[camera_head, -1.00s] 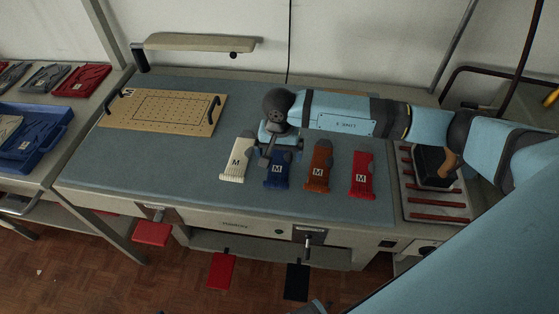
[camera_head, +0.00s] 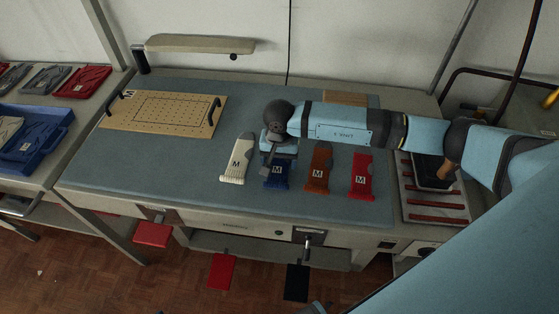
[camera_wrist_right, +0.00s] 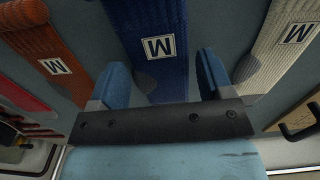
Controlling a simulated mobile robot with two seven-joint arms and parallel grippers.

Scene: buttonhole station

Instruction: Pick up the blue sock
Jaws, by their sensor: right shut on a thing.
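The blue sock (camera_head: 278,180) lies on the grey-blue table mat between the cream sock and the orange sock, with a white M label. My right gripper (camera_head: 270,168) is over the blue sock from above and behind. In the right wrist view the blue sock (camera_wrist_right: 152,25) passes between the two blue fingers (camera_wrist_right: 165,78), and the gripper is shut on it. The gripper hides the far end of the sock. No lift off the mat shows. My left gripper is not in view.
The cream sock (camera_head: 237,160) lies left of the blue one; the orange sock (camera_head: 319,168) and red sock (camera_head: 361,177) lie right. A wooden board (camera_head: 165,112) lies at left on the mat (camera_head: 130,165). A rack with red bars (camera_head: 437,198) stands at right.

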